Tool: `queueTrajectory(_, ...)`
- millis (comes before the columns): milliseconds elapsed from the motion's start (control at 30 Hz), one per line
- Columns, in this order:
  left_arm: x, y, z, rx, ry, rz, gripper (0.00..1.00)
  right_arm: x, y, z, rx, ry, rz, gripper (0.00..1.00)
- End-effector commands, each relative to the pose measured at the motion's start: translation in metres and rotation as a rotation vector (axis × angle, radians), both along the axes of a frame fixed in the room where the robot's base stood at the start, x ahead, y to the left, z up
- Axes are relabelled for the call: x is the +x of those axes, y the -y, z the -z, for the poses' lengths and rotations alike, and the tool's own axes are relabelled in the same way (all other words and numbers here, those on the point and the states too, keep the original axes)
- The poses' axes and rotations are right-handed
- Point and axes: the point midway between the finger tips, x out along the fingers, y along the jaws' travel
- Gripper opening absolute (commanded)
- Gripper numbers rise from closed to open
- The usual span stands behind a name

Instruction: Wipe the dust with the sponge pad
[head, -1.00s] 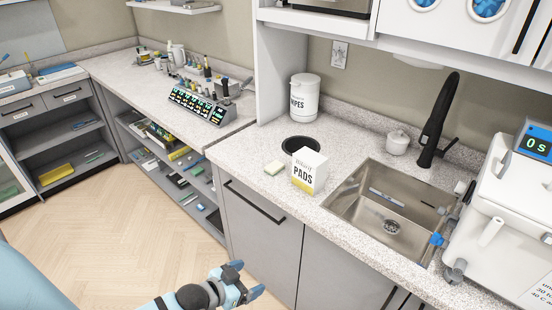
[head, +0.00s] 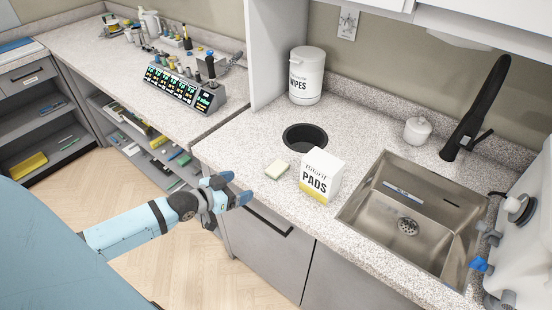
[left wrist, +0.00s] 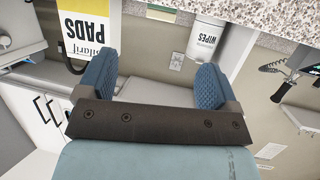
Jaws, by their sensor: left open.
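A small pale yellow sponge pad (head: 277,169) lies flat on the speckled counter (head: 236,150), just left of the white PADS box (head: 320,175). My left gripper (head: 238,189) is open and empty at the counter's front edge, left of and nearer than the sponge pad, not touching it. In the left wrist view my open left gripper (left wrist: 155,75) shows two blue padded fingers with nothing between them. The PADS box (left wrist: 90,25) appears upside down there, and I cannot make out the sponge pad. I see no clear dust patch. My right gripper is not in view.
A black-rimmed round opening (head: 305,137) is behind the sponge pad, and a WIPES tub (head: 306,75) stands further back. The steel sink (head: 410,205) and black faucet (head: 475,110) are to the right. A lit instrument rack (head: 184,90) sits on the left counter.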

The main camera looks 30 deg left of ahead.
Motion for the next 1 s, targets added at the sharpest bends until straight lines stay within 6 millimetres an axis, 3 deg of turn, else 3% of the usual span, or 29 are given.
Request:
queueTrajectory(233,0.013,-0.001,-0.001,-0.003,0.007,-0.001,0.85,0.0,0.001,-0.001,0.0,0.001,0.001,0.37)
queueTrajectory(600,0.072,0.016,0.017,-0.004,0.007,-0.002,0.85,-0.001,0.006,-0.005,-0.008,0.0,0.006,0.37)
queueTrajectory(867,0.088,0.021,0.021,-0.003,0.007,-0.001,0.85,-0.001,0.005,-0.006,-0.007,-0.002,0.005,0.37)
queueTrajectory(1000,0.108,0.028,0.022,-0.003,0.008,-0.001,0.85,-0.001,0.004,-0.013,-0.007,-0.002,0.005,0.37)
